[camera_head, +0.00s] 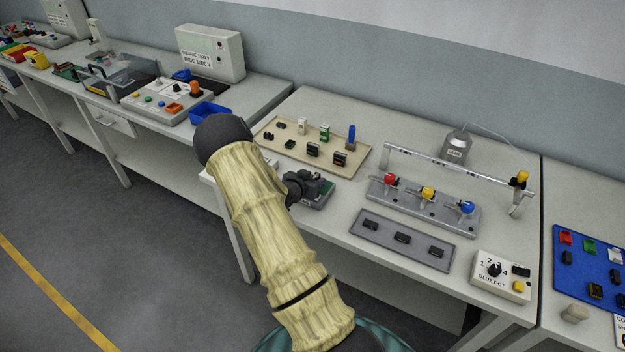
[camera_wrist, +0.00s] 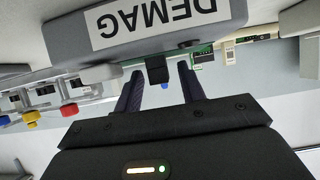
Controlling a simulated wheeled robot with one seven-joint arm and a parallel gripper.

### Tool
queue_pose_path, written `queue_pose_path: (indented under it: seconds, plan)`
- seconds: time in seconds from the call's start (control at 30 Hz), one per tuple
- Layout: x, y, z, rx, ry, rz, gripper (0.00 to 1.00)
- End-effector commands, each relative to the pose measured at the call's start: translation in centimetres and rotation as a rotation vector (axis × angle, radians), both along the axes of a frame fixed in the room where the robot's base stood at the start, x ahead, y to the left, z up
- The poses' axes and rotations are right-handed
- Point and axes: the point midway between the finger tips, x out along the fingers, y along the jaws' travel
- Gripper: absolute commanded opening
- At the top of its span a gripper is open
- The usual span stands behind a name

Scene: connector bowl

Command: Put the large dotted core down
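My gripper (camera_wrist: 160,72) has its two dark fingers apart, with a small black block (camera_wrist: 157,69) between their tips in the wrist view. Gaps show on both sides of the block, so it does not look clamped. No dots can be made out on it, so I cannot tell whether it is the large dotted core. A grey box labelled DEMAG (camera_wrist: 158,22) appears upside down beside the fingers. In the head view my gripper (camera_head: 305,189) is low over the table near a small dark and green unit (camera_head: 322,197); my arm partly hides this area.
A beige tray (camera_head: 283,153) with several small parts lies behind my gripper. A grey tray (camera_head: 384,251) with three dark parts lies to the right. Behind it stands a fixture (camera_head: 421,211) with red, yellow and blue knobs under a rail. A glue-dot box (camera_head: 503,272) sits at front right.

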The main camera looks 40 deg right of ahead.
Motion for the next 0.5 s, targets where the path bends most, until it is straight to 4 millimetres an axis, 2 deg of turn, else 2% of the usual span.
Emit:
queue_pose_path:
  seconds: [0.17, 0.5]
  plan:
    - [-0.1, 0.6, 0.5, 0.001, 0.001, 0.001, 0.4]
    - [-2.2, 5.7, 3.3, 0.001, -0.002, 0.002, 0.4]
